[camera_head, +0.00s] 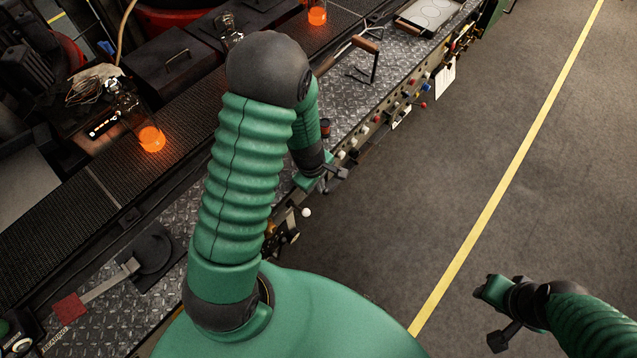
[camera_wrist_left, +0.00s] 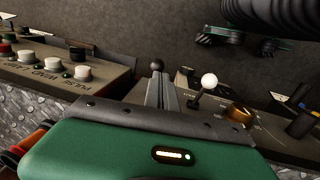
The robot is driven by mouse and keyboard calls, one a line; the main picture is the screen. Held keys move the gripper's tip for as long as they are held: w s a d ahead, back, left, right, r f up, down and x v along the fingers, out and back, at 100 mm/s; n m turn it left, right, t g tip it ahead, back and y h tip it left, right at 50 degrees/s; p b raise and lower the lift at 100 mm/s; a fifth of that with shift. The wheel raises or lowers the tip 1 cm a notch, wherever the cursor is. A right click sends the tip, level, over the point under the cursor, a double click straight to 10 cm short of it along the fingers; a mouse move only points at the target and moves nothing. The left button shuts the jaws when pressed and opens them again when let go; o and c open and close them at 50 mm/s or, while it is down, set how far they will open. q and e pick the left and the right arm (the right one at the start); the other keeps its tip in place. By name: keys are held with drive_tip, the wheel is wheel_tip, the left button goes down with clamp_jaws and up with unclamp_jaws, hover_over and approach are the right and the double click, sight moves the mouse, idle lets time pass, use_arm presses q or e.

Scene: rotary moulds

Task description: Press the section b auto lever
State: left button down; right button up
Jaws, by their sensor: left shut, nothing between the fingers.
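My left gripper (camera_head: 325,180) is over the near edge of the machine's control rail in the head view. Its fingers are shut and empty; in the left wrist view they show as two grey bars side by side (camera_wrist_left: 161,88). A black ball knob (camera_wrist_left: 157,65) shows just beyond the fingertips; I cannot tell whether they touch. A white ball lever (camera_wrist_left: 209,80) stands to the right of the fingers, and its white ball also shows in the head view (camera_head: 306,212). I cannot read which lever is section b auto. My right gripper (camera_head: 495,312) is over the floor, its finger opening unclear.
A panel with white buttons (camera_wrist_left: 82,72) is left of the fingers in the wrist view. A brass knob (camera_wrist_left: 240,114) is to the right. Glowing orange glass pieces (camera_head: 151,139) are on the far side. The floor (camera_head: 450,180) on the right is clear.

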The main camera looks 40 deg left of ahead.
use_arm(q)
drive_tip(key=shift+d+f+p, duration=0.1)
drive_tip(key=shift+d+p, duration=0.15)
drive_tip(key=shift+p, duration=0.1)
drive_tip(key=d+f+y+p, duration=0.3)
drive_tip(key=f+y+p, duration=0.3)
drive_tip(key=shift+s+f+m+t, duration=0.15)
drive_tip(key=shift+f+m+t, duration=0.15)
idle(0.8)
drive_tip(key=shift+d, duration=0.15)
idle(0.5)
